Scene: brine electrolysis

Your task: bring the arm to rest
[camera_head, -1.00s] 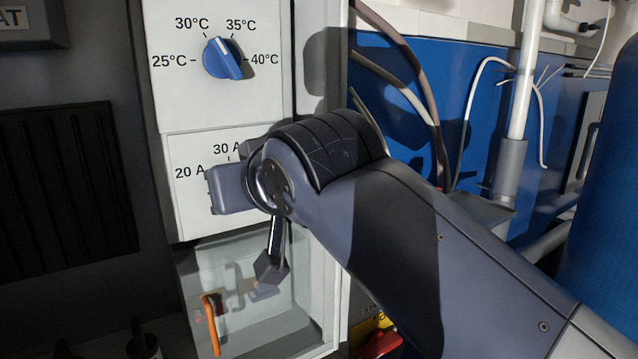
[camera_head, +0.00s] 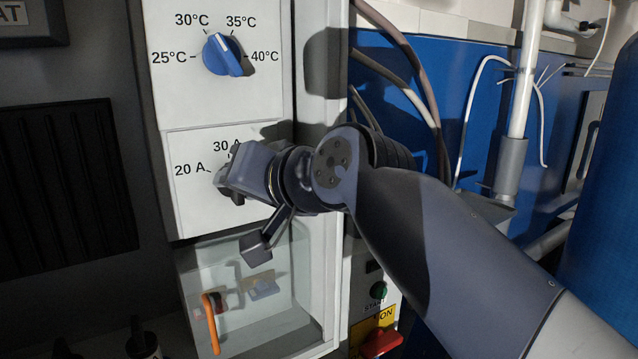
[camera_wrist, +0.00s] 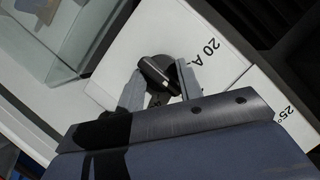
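My gripper (camera_head: 233,178) is at the current dial on the white panel, in front of the marks 20 A and 30 A. In the wrist view my gripper (camera_wrist: 160,78) is open, with one finger on each side of the dark dial knob (camera_wrist: 157,72). The knob's bar lies slantwise between the fingers, and I cannot tell whether they touch it. In the head view the knob is mostly hidden behind my gripper. My arm reaches in from the lower right, bent at the wrist.
A blue temperature dial (camera_head: 222,55) sits above on the panel (camera_head: 265,20). Below is a clear box (camera_head: 290,325) with an orange-handled switch (camera_head: 211,322). A green button (camera_head: 378,291) and red switch (camera_head: 381,343) are close to my arm. Cables (camera_head: 432,100) hang behind it.

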